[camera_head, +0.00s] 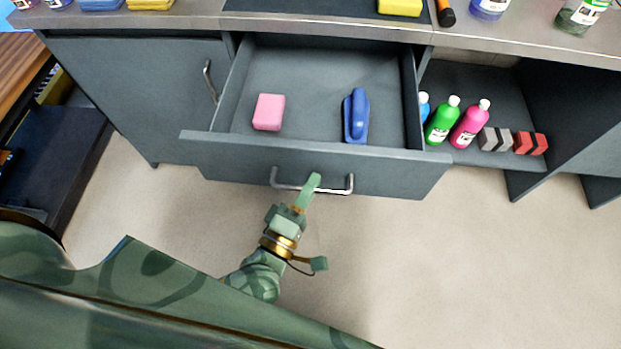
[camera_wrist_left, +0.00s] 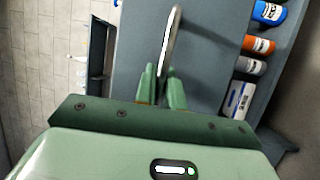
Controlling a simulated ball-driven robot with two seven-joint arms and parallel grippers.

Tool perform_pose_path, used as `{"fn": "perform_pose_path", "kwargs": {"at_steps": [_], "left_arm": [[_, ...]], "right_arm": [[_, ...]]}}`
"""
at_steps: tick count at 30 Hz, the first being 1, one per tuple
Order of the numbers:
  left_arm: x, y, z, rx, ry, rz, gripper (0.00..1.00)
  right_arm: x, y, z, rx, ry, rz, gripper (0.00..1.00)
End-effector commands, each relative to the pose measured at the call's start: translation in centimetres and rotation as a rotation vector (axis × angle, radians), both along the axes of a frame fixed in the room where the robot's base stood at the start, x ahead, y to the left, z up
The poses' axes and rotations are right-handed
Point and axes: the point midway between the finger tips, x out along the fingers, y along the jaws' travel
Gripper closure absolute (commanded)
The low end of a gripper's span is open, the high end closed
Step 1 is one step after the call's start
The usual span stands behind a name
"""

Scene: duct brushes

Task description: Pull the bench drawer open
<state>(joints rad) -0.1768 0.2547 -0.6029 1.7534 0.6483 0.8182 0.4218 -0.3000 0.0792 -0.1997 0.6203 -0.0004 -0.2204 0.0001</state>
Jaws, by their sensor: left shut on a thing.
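The bench drawer (camera_head: 390,168) is grey and stands pulled out from the bench, its inside in view. A silver bar handle (camera_head: 343,186) runs across its front, and it also shows in the left wrist view (camera_wrist_left: 173,35). Inside the drawer lie a pink block (camera_head: 268,112) and a blue stapler-like object (camera_head: 356,115). My right gripper is not in view.
The bench top (camera_head: 210,20) above holds a yellow block (camera_head: 400,7) and jars. A closed cupboard door (camera_head: 130,80) is left of the drawer. An open shelf at right holds a green bottle (camera_head: 442,122), a pink bottle (camera_head: 470,125) and blocks. The floor (camera_head: 430,270) in front is clear.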

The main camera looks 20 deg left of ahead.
Motion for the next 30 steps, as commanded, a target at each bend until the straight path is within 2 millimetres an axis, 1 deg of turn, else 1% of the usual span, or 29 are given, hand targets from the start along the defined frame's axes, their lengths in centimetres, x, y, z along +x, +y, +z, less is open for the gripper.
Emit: {"fn": "perform_pose_path", "kwargs": {"at_steps": [7, 8, 9, 10, 25, 28, 30], "left_arm": [[0.0, 0.0, -0.1, 0.0, 0.003, 0.001, 1.0], [0.0, 0.1, -0.1, 0.0, 0.003, 0.001, 0.84], [0.0, 0.1, -0.1, 0.0, 0.003, 0.001, 0.73], [0.0, 0.0, -0.1, 0.0, 0.003, 0.001, 0.68], [-0.1, 0.0, -0.1, 0.0, 0.001, 0.001, 0.68], [-1.0, 0.1, -0.2, 0.001, 0.003, 0.0, 0.68], [-2.2, 0.3, -0.4, 0.002, 0.004, -0.001, 0.68]], "right_arm": [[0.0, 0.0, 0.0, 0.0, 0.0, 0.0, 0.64], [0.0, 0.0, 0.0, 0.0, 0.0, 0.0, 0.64], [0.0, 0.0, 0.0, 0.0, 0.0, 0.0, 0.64], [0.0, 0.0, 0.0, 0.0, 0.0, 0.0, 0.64], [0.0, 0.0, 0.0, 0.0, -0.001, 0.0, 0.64], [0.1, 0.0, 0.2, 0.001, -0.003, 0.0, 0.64], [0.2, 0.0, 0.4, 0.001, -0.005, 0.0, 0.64]]}}
